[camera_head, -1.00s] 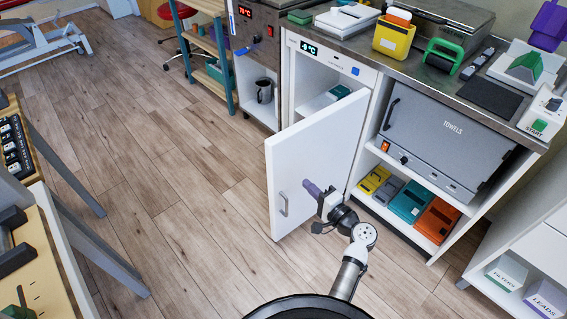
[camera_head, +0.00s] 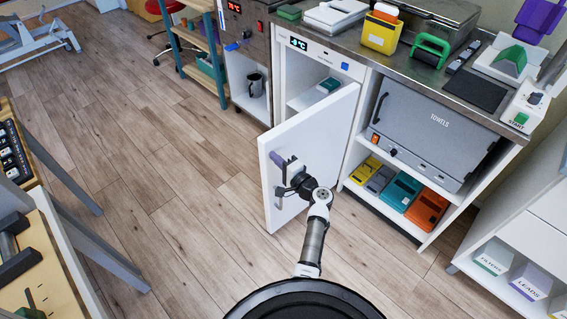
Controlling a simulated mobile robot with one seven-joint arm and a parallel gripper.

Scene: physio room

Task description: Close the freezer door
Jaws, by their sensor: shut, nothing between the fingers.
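The freezer (camera_head: 320,52) is a white under-counter unit with a small lit display. Its white door (camera_head: 325,130) stands open, swung out toward me and hinged on the right. I cannot tell whether the fingers touch the door.
The towel cabinet (camera_head: 430,130) is right of the freezer, above a shelf of coloured boxes. A teal-topped item (camera_head: 328,85) sits inside the freezer. A mug (camera_head: 255,86) stands in the left unit. The wooden floor left of the door is clear.

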